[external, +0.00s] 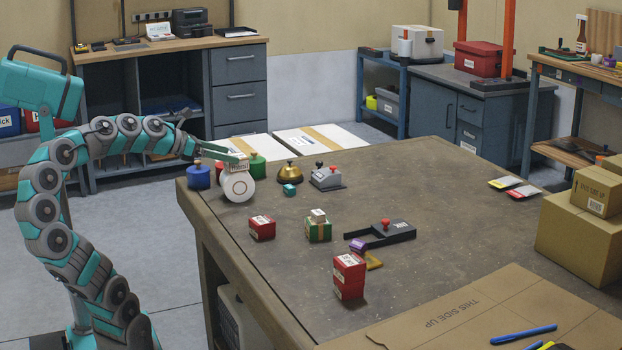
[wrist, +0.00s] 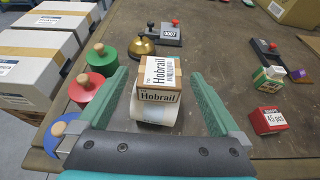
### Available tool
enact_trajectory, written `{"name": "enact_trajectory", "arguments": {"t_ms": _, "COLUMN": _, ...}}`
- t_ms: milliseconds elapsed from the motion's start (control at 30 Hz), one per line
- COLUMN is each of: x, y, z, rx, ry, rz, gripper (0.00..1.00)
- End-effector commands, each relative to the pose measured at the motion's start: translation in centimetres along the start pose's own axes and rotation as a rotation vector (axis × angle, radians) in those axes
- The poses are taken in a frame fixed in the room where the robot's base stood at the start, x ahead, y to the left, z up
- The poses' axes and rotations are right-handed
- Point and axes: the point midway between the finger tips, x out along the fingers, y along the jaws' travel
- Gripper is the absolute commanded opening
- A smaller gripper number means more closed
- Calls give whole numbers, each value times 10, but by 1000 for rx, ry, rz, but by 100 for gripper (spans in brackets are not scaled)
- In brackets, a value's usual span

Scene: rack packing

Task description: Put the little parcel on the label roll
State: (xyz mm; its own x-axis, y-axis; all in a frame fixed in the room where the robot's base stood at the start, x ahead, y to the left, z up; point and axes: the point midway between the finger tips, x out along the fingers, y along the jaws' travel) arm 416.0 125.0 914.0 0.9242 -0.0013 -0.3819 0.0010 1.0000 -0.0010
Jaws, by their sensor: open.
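The little parcel (wrist: 158,96) is a small brown box with a white "Hobrail" label, seen between my fingers in the wrist view. It appears to rest on top of the white label roll (wrist: 152,115). In the external view the roll (external: 237,187) stands on its rim near the bench's far left corner, with the parcel (external: 239,167) on it, partly hidden by a finger. My gripper (external: 238,157) is open, with one green finger on each side of the parcel. In the wrist view gaps show between the parcel and both fingers of my gripper (wrist: 160,74).
Blue (external: 199,177), red and green (external: 257,166) knobbed weights stand close around the roll. A brass bell (external: 290,172), a teal cube (external: 290,190) and a grey numbered device (external: 327,178) are to its right. Red boxes (external: 262,228) lie nearer.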

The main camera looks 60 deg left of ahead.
Motion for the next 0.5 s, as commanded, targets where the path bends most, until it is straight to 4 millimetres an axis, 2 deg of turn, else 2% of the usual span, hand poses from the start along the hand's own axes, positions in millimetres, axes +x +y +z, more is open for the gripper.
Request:
{"name": "enact_trajectory", "arguments": {"t_ms": 200, "x": -12, "y": 0, "z": 0, "rx": 0, "ry": 0, "rz": 2, "gripper": 100}}
{"name": "enact_trajectory", "arguments": {"t_ms": 500, "x": -14, "y": 0, "z": 0, "rx": 2, "ry": 0, "rz": 1, "gripper": 100}}
